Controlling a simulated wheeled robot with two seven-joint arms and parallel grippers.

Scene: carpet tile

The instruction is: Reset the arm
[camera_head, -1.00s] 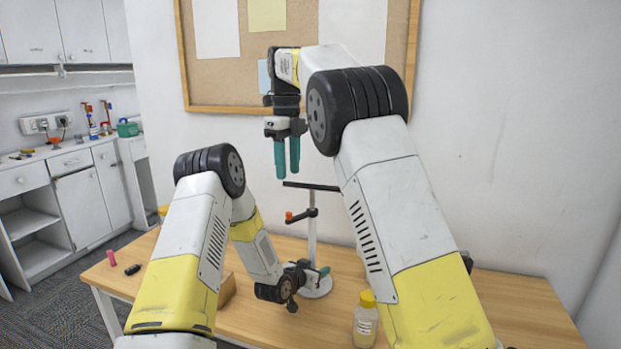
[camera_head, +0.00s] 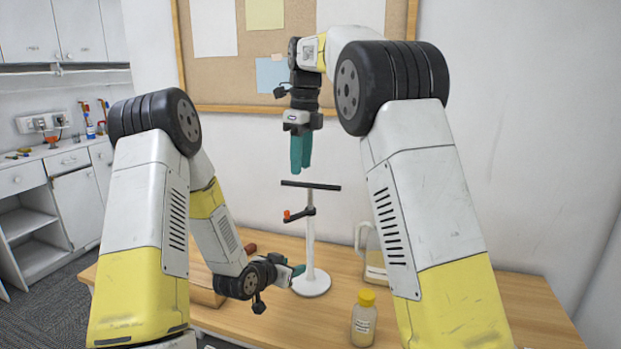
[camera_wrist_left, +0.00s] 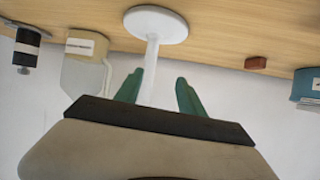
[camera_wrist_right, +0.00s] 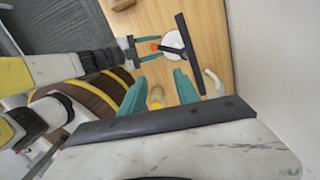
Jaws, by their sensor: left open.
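My left gripper (camera_head: 296,271) is low over the table, beside the post of a stand (camera_head: 311,240) with a white round base and a dark crossbar. In the left wrist view its teal fingers (camera_wrist_left: 160,78) are apart, with the white post seen between them; I cannot tell how near it is. My right gripper (camera_head: 301,168) hangs fingers-down in front of the wall, above the crossbar. In the right wrist view its fingers (camera_wrist_right: 160,78) are apart with nothing held between them.
A yellow-capped bottle (camera_head: 364,318) stands at the table's front. A clear jug (camera_head: 374,262) stands behind it, partly hidden by my right arm. A brown block (camera_head: 207,296) lies left of my left gripper. A corkboard (camera_head: 230,60) hangs behind; cabinets (camera_head: 75,200) stand left.

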